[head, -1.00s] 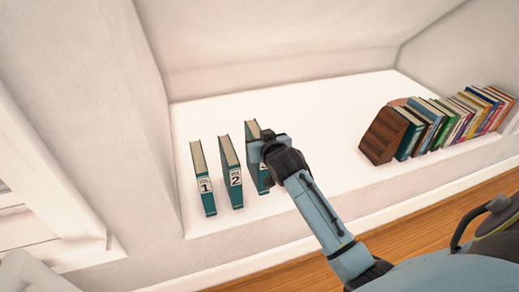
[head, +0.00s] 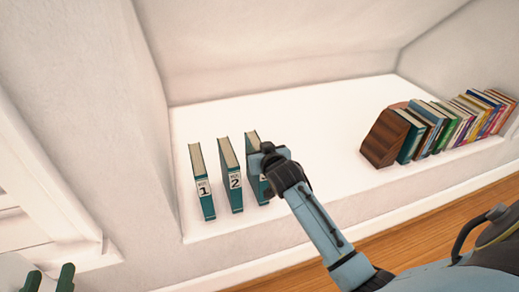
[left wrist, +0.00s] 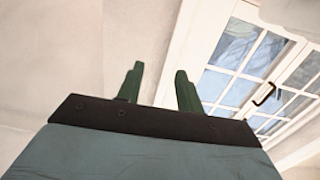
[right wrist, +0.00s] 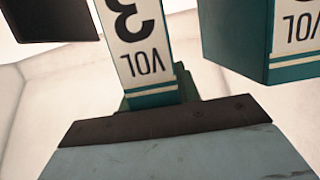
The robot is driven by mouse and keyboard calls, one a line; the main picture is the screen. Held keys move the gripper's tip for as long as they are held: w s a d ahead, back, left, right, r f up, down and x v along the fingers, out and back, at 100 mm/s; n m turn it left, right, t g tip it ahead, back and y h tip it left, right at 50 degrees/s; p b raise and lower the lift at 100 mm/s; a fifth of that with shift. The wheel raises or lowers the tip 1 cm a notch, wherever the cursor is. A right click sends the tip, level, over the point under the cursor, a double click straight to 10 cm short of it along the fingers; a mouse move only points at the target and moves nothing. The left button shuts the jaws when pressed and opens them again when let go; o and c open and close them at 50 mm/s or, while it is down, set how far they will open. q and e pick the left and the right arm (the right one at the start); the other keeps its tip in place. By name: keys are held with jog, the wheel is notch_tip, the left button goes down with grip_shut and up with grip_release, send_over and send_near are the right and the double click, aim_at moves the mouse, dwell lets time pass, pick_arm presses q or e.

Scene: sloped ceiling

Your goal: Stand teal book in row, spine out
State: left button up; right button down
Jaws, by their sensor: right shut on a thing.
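The teal book marked VOL 3 (head: 253,145) is upright at the right end of a short row on the white ledge, its labelled spine facing out. Its foot looks level with the row and seems to touch the ledge. My right gripper (head: 263,160) is shut on it from the front and hides part of the spine. In the right wrist view the VOL 3 spine (right wrist: 137,40) fills the middle. Teal books 1 (head: 203,185) and 2 (head: 231,175) stand to its left, with narrow gaps. My left gripper (head: 50,279) is open and empty, also in the left wrist view (left wrist: 158,85).
A brown wooden bookend (head: 383,138) and a leaning row of coloured books (head: 455,122) stand at the right of the ledge. The ledge (head: 320,145) between is clear. A wall closes the left side. A window (left wrist: 245,75) shows in the left wrist view.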

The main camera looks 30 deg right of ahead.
jog(key=c, duration=1)
grip_release()
jog(key=shift+f, duration=0.1)
jog(key=shift+s, duration=0.1)
jog(key=p+v, duration=0.5)
jog(key=v, duration=0.7)
pick_arm(q)
jog(key=s+a+f+g+y, duration=0.2)
jog(key=s+a+f+g, duration=0.1)
jog(key=s+f+g, duration=0.3)
jog(key=s+a+f+g+y, duration=0.2)
jog(key=s+a+f+g, duration=0.1)
jog(key=s+f+g, duration=0.4)
jog(key=shift+a+f+n, duration=0.4)
pick_arm(e)
jog(key=s+a+f+n+g+y, duration=0.1)
jog(key=s+a+f+g, duration=0.1)
jog(key=s, duration=0.5)
jog(key=s+a+f+n+g+y, duration=0.1)
jog(key=s+a+g, duration=0.3)
jog(key=s, duration=0.4)
jog(key=s+a+f+n+g+y, duration=0.1)
jog(key=s+a+f+n+g, duration=0.1)
jog(key=s, duration=0.5)
jog(key=shift+s+a+f+n+g+y, duration=0.15)
jog(key=shift+a+f+n+g, duration=0.1)
jog(key=shift+a+g, duration=0.3)
jog(key=shift+a+f+n+g+y, duration=0.15)
jog(key=shift+a+f+g, duration=0.1)
jog(key=shift+a+g, duration=0.3)
